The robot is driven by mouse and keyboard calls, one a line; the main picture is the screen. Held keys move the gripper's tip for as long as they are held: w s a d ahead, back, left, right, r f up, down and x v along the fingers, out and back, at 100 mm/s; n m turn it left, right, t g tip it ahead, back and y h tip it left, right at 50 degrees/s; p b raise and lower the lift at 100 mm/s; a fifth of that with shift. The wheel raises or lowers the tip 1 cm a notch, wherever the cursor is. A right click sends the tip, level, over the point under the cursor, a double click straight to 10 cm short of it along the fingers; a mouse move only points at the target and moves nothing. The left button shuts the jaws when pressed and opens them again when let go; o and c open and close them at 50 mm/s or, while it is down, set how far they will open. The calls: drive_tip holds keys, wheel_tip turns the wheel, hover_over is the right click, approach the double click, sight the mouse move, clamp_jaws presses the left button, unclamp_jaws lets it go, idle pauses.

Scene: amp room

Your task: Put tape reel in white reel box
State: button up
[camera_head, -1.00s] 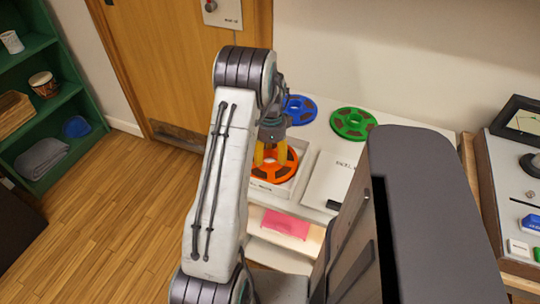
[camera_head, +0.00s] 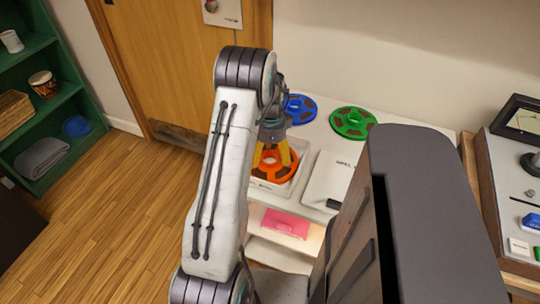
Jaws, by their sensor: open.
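An orange tape reel (camera_head: 284,172) lies in the open white reel box (camera_head: 270,187) on the white table. My gripper (camera_head: 270,161) is directly over the reel, with its yellow fingers spread apart and their tips at or just above it; I cannot tell whether they touch. My arm hides the left side of the box and part of the reel. A blue reel (camera_head: 299,108) and a green reel (camera_head: 353,122) lie on the table behind.
The box's white lid (camera_head: 328,180) lies right of the box. A pink item (camera_head: 286,223) is on the shelf below. A tape machine (camera_head: 520,200) stands at the right. A green shelf (camera_head: 50,110) stands at the far left, with open wooden floor before it.

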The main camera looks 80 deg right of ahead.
wheel_tip(320, 180, up, 12)
drive_tip(key=shift+d+p, duration=0.3)
drive_tip(key=shift+d, duration=0.1)
drive_tip(key=w+a+r+n+h, duration=0.1)
drive_tip(key=w+a+r+n, duration=0.25)
drive_tip(key=w, duration=0.45)
drive_tip(key=w+a+r+n, duration=0.3)
drive_tip(key=w+a+n, duration=0.15)
drive_tip(key=w, duration=0.35)
drive_tip(key=w+a+r+n, duration=0.4)
drive_tip(key=w+a+n, duration=0.45)
drive_tip(key=a, duration=0.45)
drive_tip(key=w+a+n+t, duration=0.2)
drive_tip(key=a+n, duration=0.5)
drive_tip(key=a, duration=0.6)
drive_tip(key=s+a+f+n+t, duration=0.1)
drive_tip(key=s+a+n, duration=0.5)
drive_tip(key=a+n, duration=0.4)
drive_tip(key=shift+a, duration=1.2)
drive_tip(key=shift+w, duration=0.1)
